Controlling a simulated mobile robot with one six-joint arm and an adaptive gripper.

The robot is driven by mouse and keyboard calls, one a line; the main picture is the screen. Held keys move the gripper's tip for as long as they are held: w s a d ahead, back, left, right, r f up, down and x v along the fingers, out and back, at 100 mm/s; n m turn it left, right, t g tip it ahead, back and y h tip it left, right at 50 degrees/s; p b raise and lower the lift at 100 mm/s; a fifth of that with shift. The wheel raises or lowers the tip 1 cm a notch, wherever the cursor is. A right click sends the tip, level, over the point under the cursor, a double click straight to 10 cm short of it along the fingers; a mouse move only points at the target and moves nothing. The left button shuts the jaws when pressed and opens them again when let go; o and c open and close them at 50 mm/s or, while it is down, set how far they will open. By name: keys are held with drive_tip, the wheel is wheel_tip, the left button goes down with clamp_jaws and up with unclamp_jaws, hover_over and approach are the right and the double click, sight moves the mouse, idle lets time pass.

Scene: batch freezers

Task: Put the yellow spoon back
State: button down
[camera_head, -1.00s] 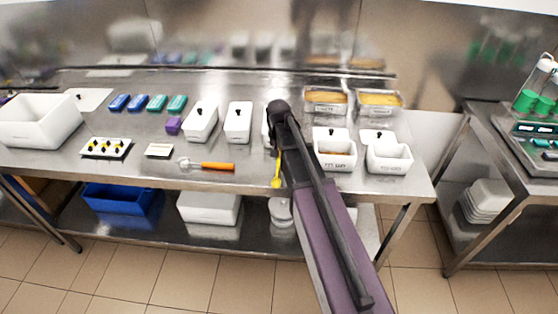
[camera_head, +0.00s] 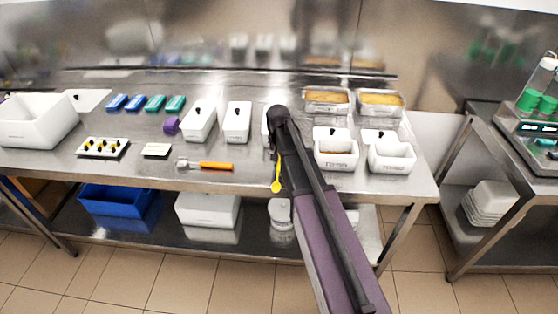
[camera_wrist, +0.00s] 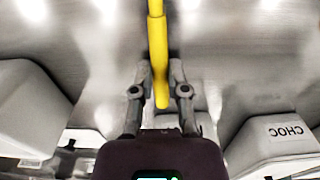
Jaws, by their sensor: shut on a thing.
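The yellow spoon (camera_head: 277,178) hangs beside my arm near the front of the steel table (camera_head: 220,185), with its round end lowest in the head view. In the wrist view, my gripper (camera_wrist: 160,85) is shut on the handle of the yellow spoon (camera_wrist: 157,45). The handle runs up out of that view, so its far end is hidden there. In the head view my arm covers the gripper's fingers.
White lidded tubs (camera_head: 237,122) stand behind and left of my arm. Two open white containers (camera_head: 337,158) (camera_head: 391,160) stand to its right. An orange-handled tool (camera_head: 213,166) lies left of the spoon. One tub in the wrist view (camera_wrist: 270,140) is labelled CHOC.

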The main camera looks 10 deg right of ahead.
drive_tip(key=shift+f, duration=0.25)
drive_tip(key=c, duration=0.6)
unclamp_jaws()
drive_tip(key=shift+r, duration=0.1)
drive_tip(key=shift+c, duration=0.2)
drive_tip(key=shift+r, duration=0.15)
wheel_tip(320, 180, up, 12)
drive_tip(key=p, duration=1.2)
drive_tip(key=shift+a, duration=0.1)
drive_tip(key=s+n, duration=0.3)
drive_tip(key=s, duration=1.6)
drive_tip(key=shift+s+a+n, duration=0.15)
drive_tip(key=shift+a+n, duration=0.15)
drive_tip(key=shift+a, duration=0.15)
